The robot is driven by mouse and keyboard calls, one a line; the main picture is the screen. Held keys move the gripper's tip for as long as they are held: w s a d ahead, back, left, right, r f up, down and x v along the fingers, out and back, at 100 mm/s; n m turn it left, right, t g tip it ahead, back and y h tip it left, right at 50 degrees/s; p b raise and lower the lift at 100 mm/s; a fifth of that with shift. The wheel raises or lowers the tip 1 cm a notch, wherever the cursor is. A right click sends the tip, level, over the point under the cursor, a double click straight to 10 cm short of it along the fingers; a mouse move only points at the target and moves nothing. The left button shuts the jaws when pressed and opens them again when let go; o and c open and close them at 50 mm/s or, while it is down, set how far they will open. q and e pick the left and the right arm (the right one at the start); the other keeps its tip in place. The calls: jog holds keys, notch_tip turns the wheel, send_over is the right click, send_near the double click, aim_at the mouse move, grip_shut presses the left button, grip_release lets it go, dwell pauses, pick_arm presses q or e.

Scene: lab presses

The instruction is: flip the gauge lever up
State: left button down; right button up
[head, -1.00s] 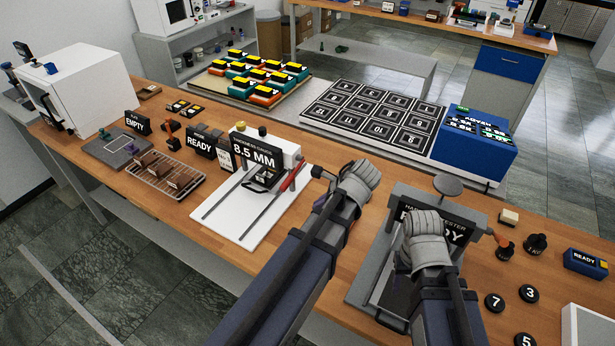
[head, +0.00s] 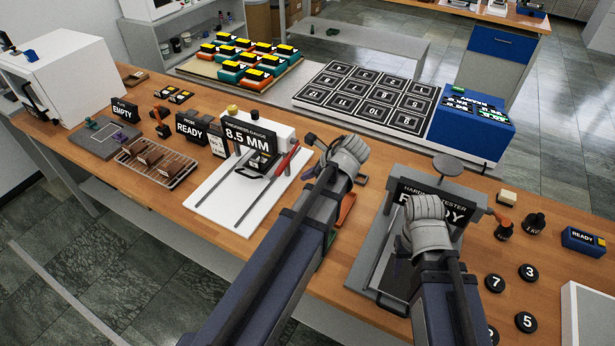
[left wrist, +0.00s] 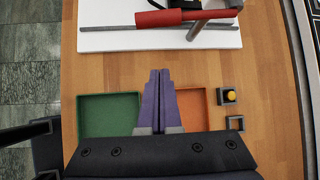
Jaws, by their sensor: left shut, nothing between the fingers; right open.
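The gauge's black display (head: 249,137) reads 8.5 MM and stands on a white base (head: 200,196). The red-handled lever (head: 286,160) slants low over the right side of that base. In the left wrist view the red handle (left wrist: 170,17) lies across the top, beside grey rods. My left gripper (left wrist: 160,72) is shut and empty, its purple fingers pointing toward the handle with bare wood between. In the head view its fingertips are hidden behind its wrist. My right gripper (head: 428,210) is in front of the hardness tester (head: 405,190); its fingers are hidden.
A green tray (left wrist: 108,112) and an orange tray (left wrist: 192,108) flank my left fingers. A yellow button (left wrist: 229,96) sits right of them. A wire rack (head: 160,168) stands left of the gauge. Black numbered weights (head: 527,272) lie at right.

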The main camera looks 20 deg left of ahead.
aim_at(287, 159)
pick_arm(q)
jog(key=b+x, duration=0.5)
jog(key=x, duration=0.2)
pick_arm(e)
notch_tip(287, 159, down, 6)
jog(key=shift+r, duration=0.2)
jog(key=shift+r+p, duration=0.95)
jog(key=shift+p, duration=0.25)
pick_arm(q)
jog(key=shift+s+a+r+p, duration=0.1)
jog(key=shift+a+r+p, duration=0.4)
jog(key=shift+r, duration=0.4)
jog(key=shift+s+a+r+p, duration=0.1)
jog(key=shift+a+r+p, duration=0.25)
jog(key=shift+a+r, duration=0.35)
pick_arm(e)
jog(key=shift+r, duration=0.85)
pick_arm(q)
jog(key=shift+d+r, duration=0.1)
jog(key=shift+r, duration=0.05)
jog(key=shift+r+g+p, duration=0.3)
jog(key=shift+r+p, duration=0.05)
jog(key=shift+p, duration=0.05)
pick_arm(e)
jog(key=shift+r, duration=0.4)
